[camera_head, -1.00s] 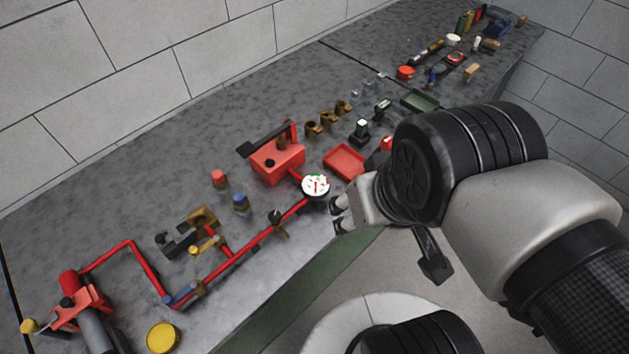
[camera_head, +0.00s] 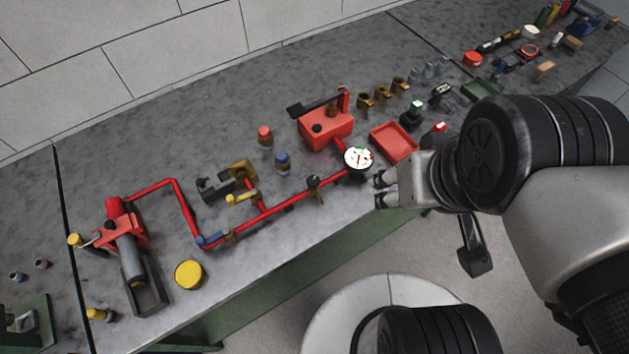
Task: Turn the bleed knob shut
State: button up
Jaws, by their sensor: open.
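The red pipe (camera_head: 277,210) runs across the bench from the pump at the left to the red tank (camera_head: 327,130). A white-faced round gauge (camera_head: 358,158) sits at its right end. A small dark knob (camera_head: 313,183) stands on the pipe left of the gauge. It may be the bleed knob, but I cannot tell for certain. Yellow (camera_head: 240,199) and blue (camera_head: 210,240) handles are also on the pipework. My gripper (camera_head: 380,190) is open and empty, just right of and below the gauge, near the bench's front edge. It appears apart from the pipework.
A red tray (camera_head: 394,143) lies behind my gripper. Red-topped (camera_head: 265,135) and blue-topped (camera_head: 283,161) pieces stand behind the pipe. A yellow round lid (camera_head: 190,274) lies near the front edge. Brass fittings (camera_head: 381,92) and tools fill the back right.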

aim_at(313, 181)
jog(key=i+l+u, duration=0.1)
jog(key=i+u, duration=0.15)
jog(key=u, duration=0.25)
jog(key=i+l+u, duration=0.2)
jog(key=u, duration=0.3)
